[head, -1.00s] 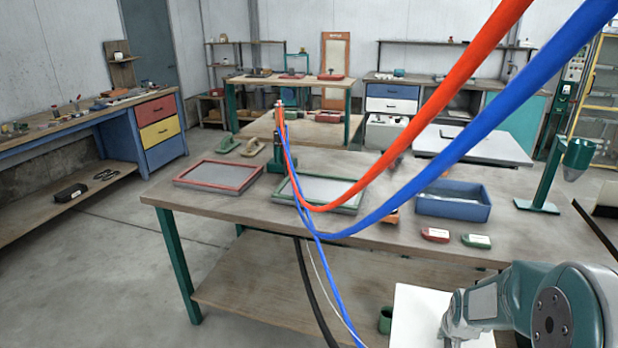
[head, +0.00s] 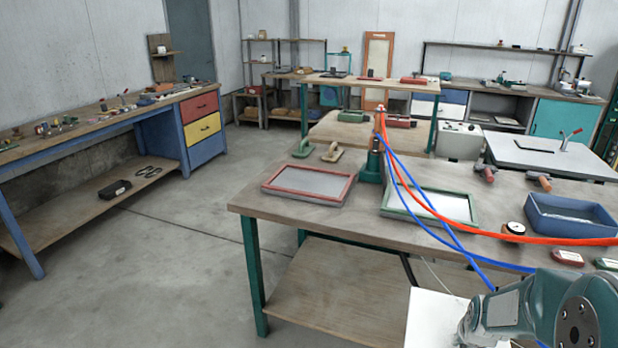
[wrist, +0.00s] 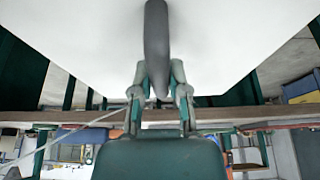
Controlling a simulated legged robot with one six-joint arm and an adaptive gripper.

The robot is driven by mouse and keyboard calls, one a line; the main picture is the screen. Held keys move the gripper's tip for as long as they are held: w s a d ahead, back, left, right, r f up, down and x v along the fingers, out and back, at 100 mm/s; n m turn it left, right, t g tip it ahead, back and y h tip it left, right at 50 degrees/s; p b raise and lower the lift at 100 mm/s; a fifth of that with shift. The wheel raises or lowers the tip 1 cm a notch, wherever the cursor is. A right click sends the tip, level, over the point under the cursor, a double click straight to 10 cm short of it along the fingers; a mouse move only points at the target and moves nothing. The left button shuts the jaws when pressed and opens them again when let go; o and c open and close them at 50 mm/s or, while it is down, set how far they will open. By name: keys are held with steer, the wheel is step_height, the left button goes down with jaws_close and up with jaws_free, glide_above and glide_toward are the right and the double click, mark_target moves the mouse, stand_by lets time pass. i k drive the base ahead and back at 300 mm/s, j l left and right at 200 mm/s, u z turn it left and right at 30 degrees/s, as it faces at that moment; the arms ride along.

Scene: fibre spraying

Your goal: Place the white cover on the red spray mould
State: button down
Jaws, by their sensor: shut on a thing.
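The red-framed spray mould (head: 308,182) lies flat on the near left part of the wooden workbench, with a pale grey inner surface. The white cover (head: 435,320) shows at the bottom of the head view, in front of the bench and beside my arm. In the wrist view the white cover (wrist: 75,35) fills the top, with a dark grey handle (wrist: 156,40) across its middle. My gripper (wrist: 160,85) is shut on that handle. The cover is apart from the mould. The fingers are hidden in the head view.
A green-framed mould (head: 430,203) lies right of the red one, with a green stand (head: 371,165) behind. Red and blue hoses cross the bench's right side. A blue tray (head: 570,218) sits further right. Open floor (head: 160,265) lies left of the bench (head: 245,206).

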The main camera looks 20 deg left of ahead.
mark_target(310, 179)
steer(key=j, duration=1.8)
steer(key=k, duration=0.05)
